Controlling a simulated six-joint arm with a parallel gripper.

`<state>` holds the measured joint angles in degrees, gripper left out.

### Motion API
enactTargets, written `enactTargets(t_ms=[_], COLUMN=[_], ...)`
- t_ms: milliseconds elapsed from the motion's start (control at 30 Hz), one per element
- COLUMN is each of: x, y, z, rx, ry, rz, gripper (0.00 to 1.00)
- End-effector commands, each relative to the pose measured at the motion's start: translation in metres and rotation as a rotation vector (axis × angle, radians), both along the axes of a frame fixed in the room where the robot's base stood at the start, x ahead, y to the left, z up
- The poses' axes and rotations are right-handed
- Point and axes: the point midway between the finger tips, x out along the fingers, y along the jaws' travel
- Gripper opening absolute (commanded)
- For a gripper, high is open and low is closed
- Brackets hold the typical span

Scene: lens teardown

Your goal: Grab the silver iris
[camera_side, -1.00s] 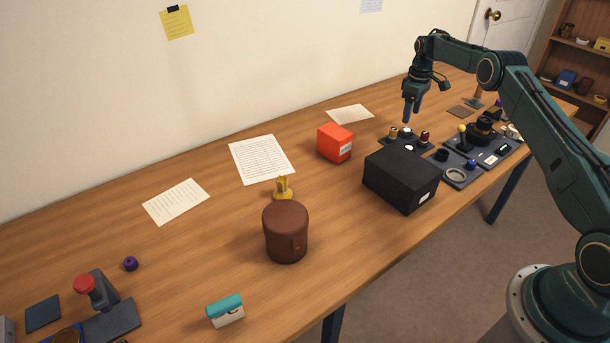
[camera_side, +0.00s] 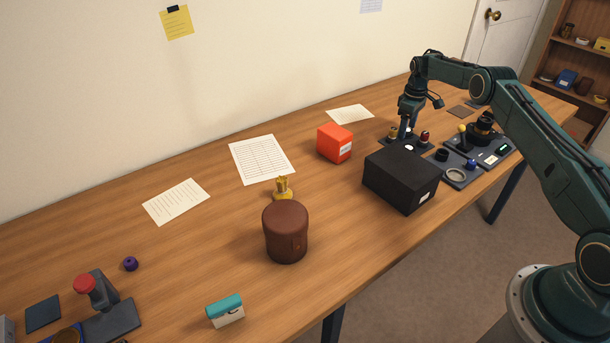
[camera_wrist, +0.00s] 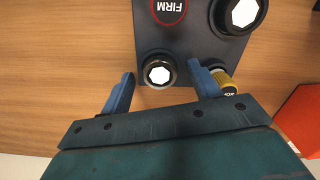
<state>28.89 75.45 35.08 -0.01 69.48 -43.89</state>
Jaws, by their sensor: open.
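My gripper (camera_wrist: 161,76) is open, with its two blue fingers on either side of a dark round piece with a bright, silvery-white six-sided centre (camera_wrist: 159,70), which fits the silver iris. A gap shows between it and each finger. It stands at the edge of a dark tray (camera_wrist: 192,42). A second, similar dark piece with a bright six-sided centre (camera_wrist: 243,13) is on the tray, farther off. In the side view my gripper (camera_side: 406,130) is low over the tray, and its fingers largely hide the piece there.
A gold cylinder (camera_wrist: 225,80) stands just beside the right finger. A red piece (camera_side: 425,137) is on the tray's right. A black box (camera_side: 402,177) stands in front and an orange-red box (camera_side: 335,142) to the left. Bare table lies left of the tray.

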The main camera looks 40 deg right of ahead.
Motion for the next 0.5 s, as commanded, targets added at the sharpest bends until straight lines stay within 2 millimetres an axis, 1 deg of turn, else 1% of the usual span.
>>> enactTargets(t_ms=[433,500], x=[0.0,0.0], y=[-0.0001,-0.0001], z=[0.0004,0.0004], rx=[0.0,0.0], ry=[0.0,0.0], rz=[0.0,0.0], gripper=[0.62,0.48])
